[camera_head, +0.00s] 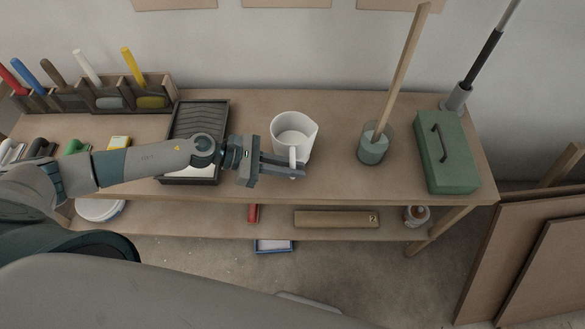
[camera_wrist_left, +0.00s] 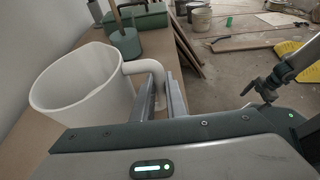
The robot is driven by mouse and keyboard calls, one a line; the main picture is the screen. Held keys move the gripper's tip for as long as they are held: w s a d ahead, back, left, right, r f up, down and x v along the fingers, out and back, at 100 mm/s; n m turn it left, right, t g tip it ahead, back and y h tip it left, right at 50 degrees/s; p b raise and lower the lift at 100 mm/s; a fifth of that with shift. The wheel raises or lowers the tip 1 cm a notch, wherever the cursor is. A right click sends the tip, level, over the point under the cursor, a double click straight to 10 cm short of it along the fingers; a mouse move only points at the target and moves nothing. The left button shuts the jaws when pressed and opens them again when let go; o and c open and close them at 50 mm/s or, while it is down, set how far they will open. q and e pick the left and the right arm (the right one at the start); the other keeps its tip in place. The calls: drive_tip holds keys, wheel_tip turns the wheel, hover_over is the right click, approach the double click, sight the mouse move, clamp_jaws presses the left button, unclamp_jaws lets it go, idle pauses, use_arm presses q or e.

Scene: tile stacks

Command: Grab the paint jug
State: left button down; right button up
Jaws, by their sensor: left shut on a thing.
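The paint jug (camera_head: 294,130) is a white jug with a spout and a side handle, standing upright on the wooden bench. Pale paint shows inside it in the head view. It also shows at the left of the left wrist view (camera_wrist_left: 84,88). My left gripper (camera_head: 298,171) comes in from the left in front of the jug, with its fingers shut on the jug's handle. In the left wrist view the handle sits between the two fingers (camera_wrist_left: 160,98). My right gripper is not in view.
A black paint tray (camera_head: 220,120) lies left of the jug. A glass pot (camera_head: 374,148) with a wooden stick and a green toolbox (camera_head: 455,165) stand to the right. A brush rack (camera_head: 85,98) is at the back left. A lower shelf (camera_head: 285,219) runs below.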

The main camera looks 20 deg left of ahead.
sight(294, 159)
use_arm(q)
wheel_tip(294, 159, up, 2)
drive_tip(key=shift+w, duration=0.1)
drive_tip(key=shift+d+r, duration=0.15)
drive_tip(key=shift+r, duration=0.55)
drive_tip(key=s+d+r+p, duration=0.1)
drive_tip(key=d+r+p, duration=0.5)
drive_tip(key=d, duration=0.5)
drive_tip(key=shift+s+d+r+p, duration=0.2)
drive_tip(key=shift+r+p, duration=0.15)
drive_tip(key=shift+p, duration=0.95)
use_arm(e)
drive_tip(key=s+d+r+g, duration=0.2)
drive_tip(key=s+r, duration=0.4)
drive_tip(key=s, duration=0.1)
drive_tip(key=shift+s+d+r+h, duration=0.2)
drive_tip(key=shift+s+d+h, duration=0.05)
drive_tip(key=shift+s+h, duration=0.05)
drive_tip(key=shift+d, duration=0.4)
use_arm(q)
drive_tip(key=shift+d+r, duration=0.1)
